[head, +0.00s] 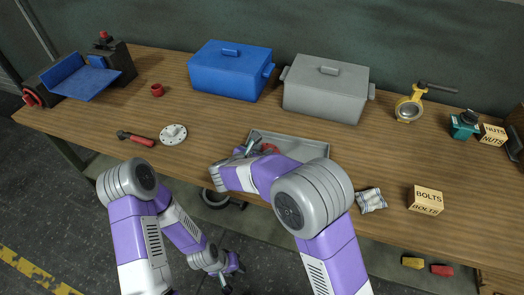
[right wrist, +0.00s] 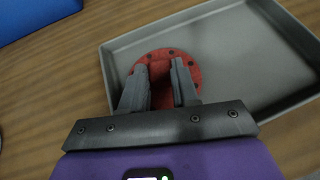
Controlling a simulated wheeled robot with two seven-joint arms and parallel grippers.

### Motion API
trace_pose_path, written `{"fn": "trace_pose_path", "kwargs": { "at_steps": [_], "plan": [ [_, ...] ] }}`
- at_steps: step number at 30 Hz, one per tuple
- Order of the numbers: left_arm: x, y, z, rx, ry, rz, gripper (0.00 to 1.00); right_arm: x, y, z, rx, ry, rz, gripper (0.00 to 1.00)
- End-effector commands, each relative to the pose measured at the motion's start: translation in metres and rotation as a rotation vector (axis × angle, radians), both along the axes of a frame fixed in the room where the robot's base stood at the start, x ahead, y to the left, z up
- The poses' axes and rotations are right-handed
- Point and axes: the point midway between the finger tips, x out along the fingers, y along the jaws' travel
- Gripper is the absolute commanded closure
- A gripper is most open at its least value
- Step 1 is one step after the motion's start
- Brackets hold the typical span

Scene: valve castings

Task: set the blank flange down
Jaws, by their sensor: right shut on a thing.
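The blank flange, a red disc with small dark bolt holes near its rim (right wrist: 187,75), is between the fingers of my right gripper (right wrist: 160,72) in the right wrist view. My right gripper is shut on it. The disc is over the left part of the shallow grey tray (right wrist: 118,82); I cannot tell whether it touches the tray floor. In the head view a bit of the red flange (head: 270,148) shows, with my right arm hiding much of the tray (head: 310,150). My left gripper (head: 233,277) hangs low in front of the bench, away from the flange; its jaw opening is unclear.
A blue lidded box (head: 228,75) and a grey lidded box (head: 325,95) stand behind the tray. A white flange (head: 173,134) and a red-handled tool (head: 137,139) lie left. A wrapped packet (head: 371,200) and a bolts box (head: 425,200) stand right. The tray's right part looks empty.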

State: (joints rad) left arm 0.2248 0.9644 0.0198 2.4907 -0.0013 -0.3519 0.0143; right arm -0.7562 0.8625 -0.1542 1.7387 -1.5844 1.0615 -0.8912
Motion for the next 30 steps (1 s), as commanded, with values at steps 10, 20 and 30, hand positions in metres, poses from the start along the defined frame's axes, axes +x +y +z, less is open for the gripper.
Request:
{"fn": "trace_pose_path", "kwargs": {
  "at_steps": [10,20,30],
  "plan": [
    [0.000,0.000,-0.002,0.000,0.000,0.000,0.65,0.001,0.000,-0.001,0.000,-0.005,0.000,0.57],
    [0.000,0.000,-0.002,0.000,0.000,0.000,0.65,-0.001,0.000,-0.005,0.000,0.004,0.000,0.41],
    [0.000,0.000,0.008,0.000,0.000,0.000,0.65,-0.029,0.017,0.017,0.000,0.000,0.003,0.41]
  ]
}}
